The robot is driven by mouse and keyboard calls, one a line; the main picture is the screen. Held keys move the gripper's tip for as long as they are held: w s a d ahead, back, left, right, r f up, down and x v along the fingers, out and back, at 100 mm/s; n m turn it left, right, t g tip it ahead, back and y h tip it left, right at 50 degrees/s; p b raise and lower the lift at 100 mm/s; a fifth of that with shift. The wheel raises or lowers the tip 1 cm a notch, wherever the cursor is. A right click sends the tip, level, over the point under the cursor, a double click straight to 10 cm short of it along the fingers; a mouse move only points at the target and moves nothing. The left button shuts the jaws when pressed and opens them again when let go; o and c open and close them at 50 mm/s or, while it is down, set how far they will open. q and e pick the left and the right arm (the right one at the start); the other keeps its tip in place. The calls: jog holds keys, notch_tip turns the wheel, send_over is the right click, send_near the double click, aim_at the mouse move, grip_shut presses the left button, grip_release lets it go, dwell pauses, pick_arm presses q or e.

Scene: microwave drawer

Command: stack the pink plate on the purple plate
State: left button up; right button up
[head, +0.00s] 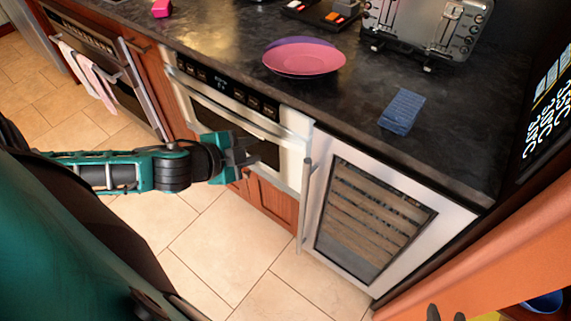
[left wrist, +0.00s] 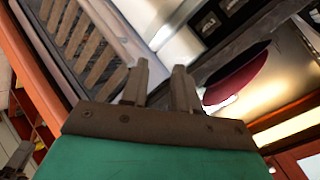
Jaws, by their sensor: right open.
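The pink plate (head: 305,62) lies on the dark counter, overlapping the purple plate (head: 300,41). Only a thin far rim of the purple plate shows, so I cannot tell whether the pink one is fully seated. The pink plate also shows in the left wrist view (left wrist: 238,82). My left gripper (head: 250,150) is in front of the oven, below the counter and away from the plates. Its fingers are apart with nothing between them in the left wrist view (left wrist: 160,85). My right gripper (head: 447,314) shows only as dark, separated fingertips at the bottom edge, far from the plates.
A toaster (head: 425,28) stands behind. A pink object (head: 161,8) is at the far left. A wine cooler (head: 372,215) and the microwave drawer (head: 225,108) are under the counter.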

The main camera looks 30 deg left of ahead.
pick_arm(q)
jog(key=s+d+f+n+h, duration=0.1)
jog(key=s+d+f+n, duration=0.5)
jog(key=d+f+n, duration=0.4)
jog(key=shift+d+f+g, duration=0.3)
jog(key=shift+d+f, duration=0.15)
jog(key=shift+d, duration=1.35)
jog(key=shift+s, duration=0.1)
